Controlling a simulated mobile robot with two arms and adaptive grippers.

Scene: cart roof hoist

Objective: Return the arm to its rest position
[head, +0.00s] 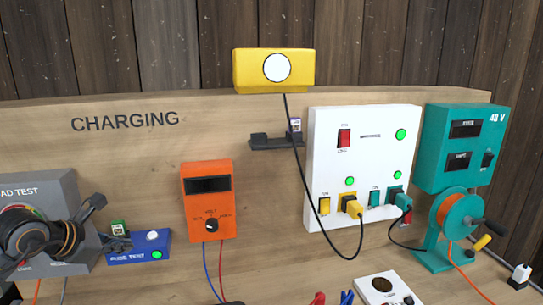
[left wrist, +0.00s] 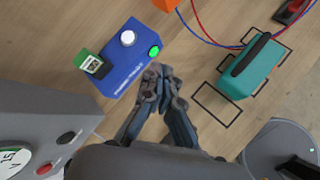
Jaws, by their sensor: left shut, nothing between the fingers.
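My left arm comes in from the left in the head view. Its dark left gripper (head: 118,243) is in front of the grey load test box (head: 66,187), close to the left end of the blue fuse test box (head: 152,250). In the left wrist view the left gripper (left wrist: 158,88) has its fingertips together with nothing between them. The blue fuse test box (left wrist: 128,66) lies just beyond the fingertips, with a green-labelled fuse (left wrist: 94,65) at one end and a lit green light. My right gripper is not in view.
An orange volt meter (head: 208,205) hangs on the board. A white charger panel (head: 362,150) holds yellow and teal plugs. A teal block (left wrist: 252,70) sits among black outlines.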

